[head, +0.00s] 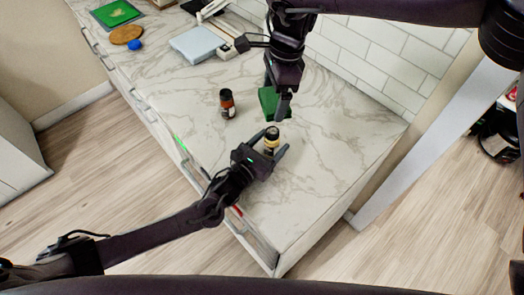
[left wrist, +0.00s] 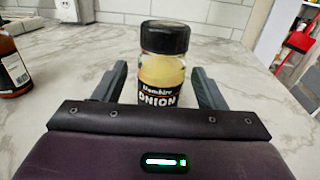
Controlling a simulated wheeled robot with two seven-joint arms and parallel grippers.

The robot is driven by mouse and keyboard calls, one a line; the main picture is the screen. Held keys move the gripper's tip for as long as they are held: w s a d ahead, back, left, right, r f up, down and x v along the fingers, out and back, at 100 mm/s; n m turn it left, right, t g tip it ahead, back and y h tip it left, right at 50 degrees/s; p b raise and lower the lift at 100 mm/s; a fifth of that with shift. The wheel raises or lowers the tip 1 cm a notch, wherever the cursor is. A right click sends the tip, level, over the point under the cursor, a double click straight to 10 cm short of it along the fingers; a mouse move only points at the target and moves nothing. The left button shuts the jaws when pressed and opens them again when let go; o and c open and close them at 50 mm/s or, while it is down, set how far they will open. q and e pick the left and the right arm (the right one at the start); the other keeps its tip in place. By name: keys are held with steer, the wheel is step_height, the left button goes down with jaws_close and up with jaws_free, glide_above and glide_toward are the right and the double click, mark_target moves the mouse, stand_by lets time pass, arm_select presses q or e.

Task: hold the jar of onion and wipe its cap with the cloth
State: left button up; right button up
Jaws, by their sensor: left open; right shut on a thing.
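The jar of onion (head: 271,140) stands upright on the marble counter, with a black cap and a label reading "ONION" in the left wrist view (left wrist: 162,70). My left gripper (head: 268,153) is open, its fingers on either side of the jar; gaps show between fingers and glass in the left wrist view (left wrist: 157,88). My right gripper (head: 279,100) is above the counter behind the jar, shut on the green cloth (head: 268,99). The cloth is apart from the jar's cap.
A dark bottle with an orange-red band (head: 227,103) stands left of the cloth; it also shows in the left wrist view (left wrist: 12,65). A pale blue box (head: 195,44), a brown round item (head: 126,34) and a blue ball (head: 134,45) lie farther back. The counter's right part is clear.

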arm_select(q)
steer(key=shift+w+d, duration=0.15)
steer(key=shift+w, duration=0.1)
steer(key=c, duration=1.1)
steer(key=o, duration=0.9)
steer(key=shift+c, duration=0.2)
steer(key=c, duration=0.9)
